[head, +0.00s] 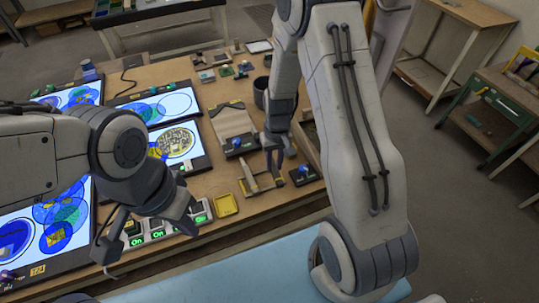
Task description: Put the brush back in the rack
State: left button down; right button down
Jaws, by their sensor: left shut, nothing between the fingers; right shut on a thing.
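My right gripper (273,153) points down over the right part of the wooden table. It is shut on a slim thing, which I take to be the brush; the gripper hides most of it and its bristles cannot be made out. A small light wooden rack (262,187) with upright pieces stands on the table just below and left of the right gripper in the picture. Whether the brush touches the rack cannot be told. My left gripper (190,216) is shut and empty over the front of the table, near a row of lit "On" switches (158,233).
Lit panels with blue and yellow patterns (178,142) fill the left of the table (205,185). Black pieces with blue knobs (303,173) sit near the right gripper. A dark cup (261,92) stands behind.

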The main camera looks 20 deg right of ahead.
jog(key=w, duration=0.1)
jog(key=w+n, duration=0.1)
jog(key=shift+w+a+r+t+h, duration=0.2)
jog(key=shift+w+r+t+h, duration=0.1)
jog(key=shift+w+r+h, duration=0.1)
jog(key=shift+w, duration=0.1)
notch_tip(320, 180, down, 4)
jog(key=b, duration=0.4)
jog(key=shift+f, duration=0.35)
jog(key=shift+f, duration=0.45)
dwell(0.8)
jog(key=c, duration=0.6)
grip_release()
